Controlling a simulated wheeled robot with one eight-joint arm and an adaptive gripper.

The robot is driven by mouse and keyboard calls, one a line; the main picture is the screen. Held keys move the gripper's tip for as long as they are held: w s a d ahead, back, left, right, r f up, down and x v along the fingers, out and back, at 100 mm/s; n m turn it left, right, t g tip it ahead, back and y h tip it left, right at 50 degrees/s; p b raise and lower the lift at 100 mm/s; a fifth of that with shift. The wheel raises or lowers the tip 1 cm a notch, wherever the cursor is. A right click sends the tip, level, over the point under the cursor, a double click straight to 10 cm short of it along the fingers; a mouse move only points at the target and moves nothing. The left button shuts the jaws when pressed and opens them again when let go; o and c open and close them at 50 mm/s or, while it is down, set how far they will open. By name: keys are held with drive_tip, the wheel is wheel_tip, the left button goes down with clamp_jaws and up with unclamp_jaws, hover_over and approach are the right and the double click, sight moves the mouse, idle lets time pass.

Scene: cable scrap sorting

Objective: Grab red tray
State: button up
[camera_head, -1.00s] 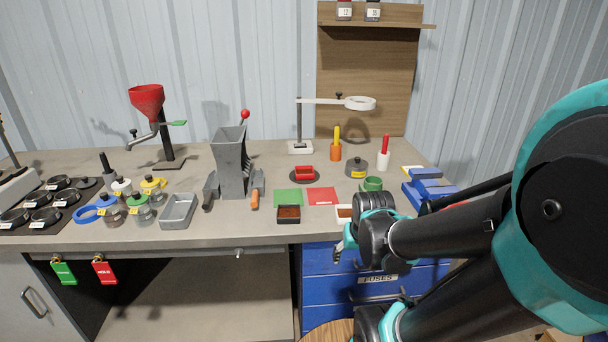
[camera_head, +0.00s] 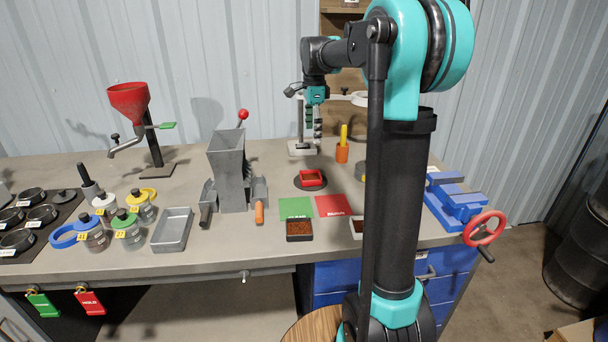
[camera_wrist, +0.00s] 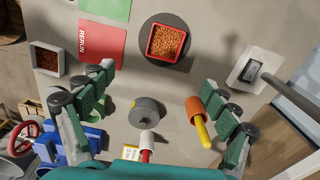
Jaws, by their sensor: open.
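The red tray (camera_head: 311,178) is a small square dish on a dark round plate (camera_head: 297,184) on the bench. In the wrist view the red tray (camera_wrist: 167,42) holds brown-orange granules and lies beyond my fingertips, near the top middle. My gripper (camera_head: 314,136) is raised above the bench, pointing down, over the area just behind the tray. In the wrist view my gripper (camera_wrist: 157,80) has its green-padded fingers spread wide with nothing between them. The gripper does not touch the tray.
A grey weight-like cylinder (camera_wrist: 146,112) and an orange holder with a yellow handle (camera_wrist: 197,110) stand below my gripper. Green (camera_head: 296,208) and red (camera_head: 333,206) mats lie in front, with a black tray (camera_head: 299,230) of granules.

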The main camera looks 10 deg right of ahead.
drive_tip(key=w, duration=0.1)
approach(311, 178)
drive_tip(key=shift+m, duration=0.3)
wheel_tip(311, 178, down, 8)
drive_tip(key=shift+w+r, duration=0.1)
idle(0.3)
drive_tip(key=shift+c, duration=0.3)
drive_tip(key=c, duration=1.3)
drive_tip(key=shift+o, duration=0.2)
drive_tip(key=shift+r, duration=0.1)
